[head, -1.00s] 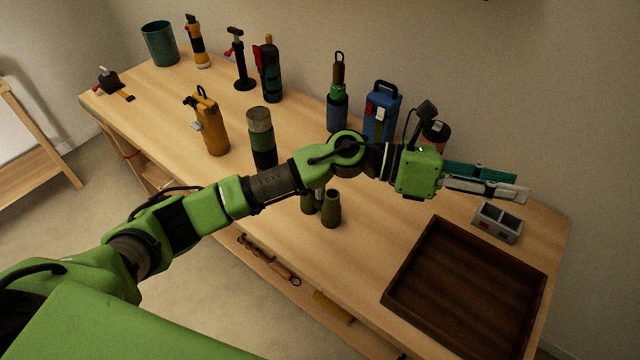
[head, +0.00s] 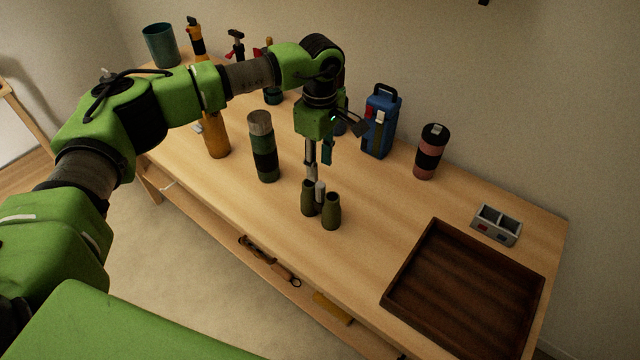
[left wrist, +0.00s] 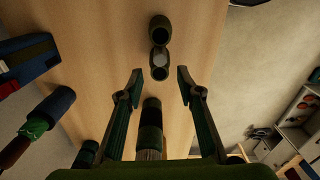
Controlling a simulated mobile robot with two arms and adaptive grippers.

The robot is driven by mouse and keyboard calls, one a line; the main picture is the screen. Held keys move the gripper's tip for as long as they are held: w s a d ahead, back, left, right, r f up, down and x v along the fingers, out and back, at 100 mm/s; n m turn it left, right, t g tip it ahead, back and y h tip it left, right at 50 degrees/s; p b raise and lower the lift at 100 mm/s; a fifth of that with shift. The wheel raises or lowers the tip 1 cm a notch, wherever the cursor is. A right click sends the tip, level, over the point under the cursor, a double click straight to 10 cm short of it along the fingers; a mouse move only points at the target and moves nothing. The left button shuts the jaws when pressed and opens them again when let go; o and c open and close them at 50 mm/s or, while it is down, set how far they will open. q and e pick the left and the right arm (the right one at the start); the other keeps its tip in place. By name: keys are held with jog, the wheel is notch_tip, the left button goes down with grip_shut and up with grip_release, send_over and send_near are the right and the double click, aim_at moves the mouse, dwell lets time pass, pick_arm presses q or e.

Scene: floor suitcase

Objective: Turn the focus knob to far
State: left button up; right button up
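Dark green binoculars (head: 331,213) stand upright on the wooden table near its front edge. Their light grey focus knob (head: 320,188) sits between the two barrels. In the left wrist view the binoculars (left wrist: 160,28) lie ahead of the fingertips, with the knob (left wrist: 160,64) at the near side. My left gripper (head: 317,172) points down just above the binoculars. It also shows in the left wrist view (left wrist: 159,82), with its fingers spread wide and nothing between the tips. Knob markings are too small to read. My right gripper is not in view.
A green and black flask (head: 263,150) stands left of the binoculars. A blue case (head: 381,125) and a pink and black cup (head: 429,153) stand behind. A dark wooden tray (head: 408,258) and a grey divided box (head: 497,239) are at right. Table between binoculars and tray is clear.

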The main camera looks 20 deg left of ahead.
aim_at(320, 184)
pick_arm(q)
notch_tip(320, 184, down, 9)
jog(key=shift+r+p, duration=0.1)
jog(key=shift+p, duration=0.8)
grip_shut()
